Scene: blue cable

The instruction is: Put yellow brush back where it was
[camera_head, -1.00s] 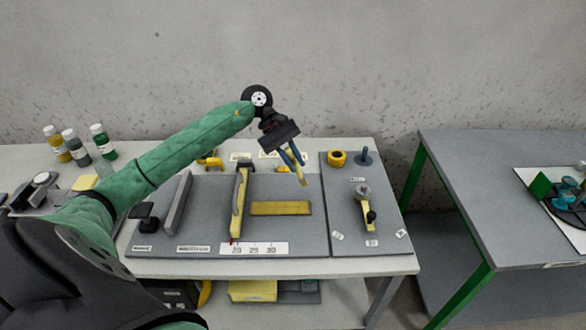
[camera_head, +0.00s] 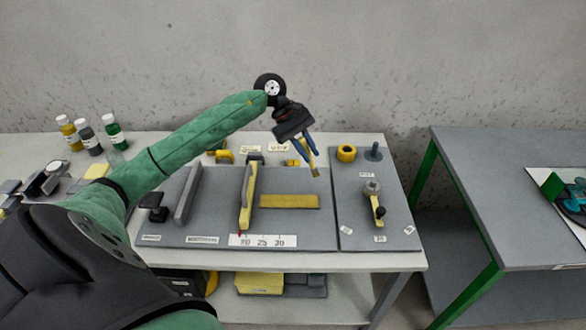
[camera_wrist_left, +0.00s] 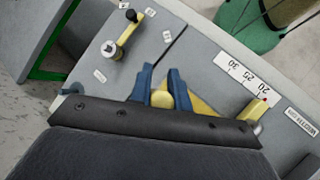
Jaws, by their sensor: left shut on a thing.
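My left gripper (camera_head: 309,149) has blue fingers and is shut on the yellow brush (camera_head: 314,170). The brush hangs tilted below the fingers, apparently above the grey board near its back right part. In the left wrist view the yellow end of the brush (camera_wrist_left: 162,98) shows between the two blue fingers (camera_wrist_left: 161,84). The rest of the brush is hidden there. My right gripper is in neither view.
The grey board (camera_head: 315,228) holds a yellow bar (camera_head: 290,201), an upright yellow-edged tool (camera_head: 247,195) and a number strip (camera_head: 262,240). Bottles (camera_head: 112,133) stand at the back left.

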